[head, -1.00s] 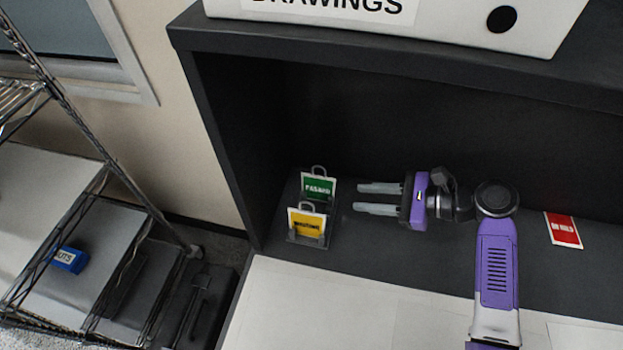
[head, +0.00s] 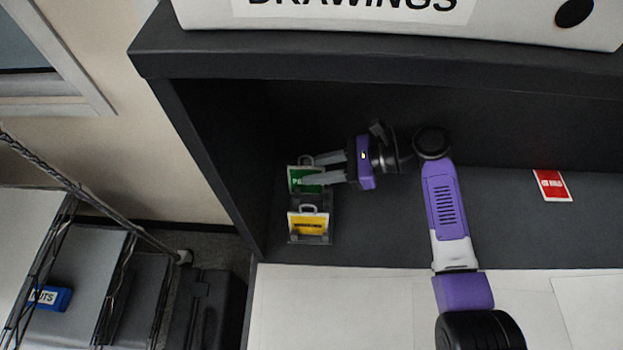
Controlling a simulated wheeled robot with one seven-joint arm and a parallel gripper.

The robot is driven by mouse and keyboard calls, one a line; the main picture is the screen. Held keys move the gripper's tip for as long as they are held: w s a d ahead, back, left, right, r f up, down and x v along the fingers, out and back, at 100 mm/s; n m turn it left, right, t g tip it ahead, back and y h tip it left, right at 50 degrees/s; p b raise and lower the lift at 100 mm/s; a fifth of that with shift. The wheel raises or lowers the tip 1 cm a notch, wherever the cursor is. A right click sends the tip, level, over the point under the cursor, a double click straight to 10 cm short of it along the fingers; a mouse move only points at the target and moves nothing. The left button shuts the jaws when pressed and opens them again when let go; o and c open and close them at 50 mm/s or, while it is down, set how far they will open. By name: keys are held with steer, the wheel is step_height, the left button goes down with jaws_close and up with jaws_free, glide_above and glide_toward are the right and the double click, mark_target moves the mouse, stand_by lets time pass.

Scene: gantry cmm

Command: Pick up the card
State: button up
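A green card (head: 297,187) with a white border stands upright at the back of a small dark holder (head: 325,208) on the left of the shelf. A yellow card (head: 308,224) stands in front of it. A red card (head: 552,185) lies flat on the shelf at the right. My gripper (head: 318,168) reaches left, with its two grey fingers apart. The fingers overlap the right part of the green card in the picture, partly hiding it. I cannot tell whether they touch it or stand around it.
The dark shelf (head: 380,235) has side and back walls close to the gripper and a top board above it. A white binder (head: 520,28) sits on the top board. White sheets (head: 330,300) lie in front. A blue box (head: 50,298) is on the wire rack at left.

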mark_target(301, 187)
steer(key=shift+x, duration=1.95)
steer(key=shift+f, duration=0.15)
jaws_close()
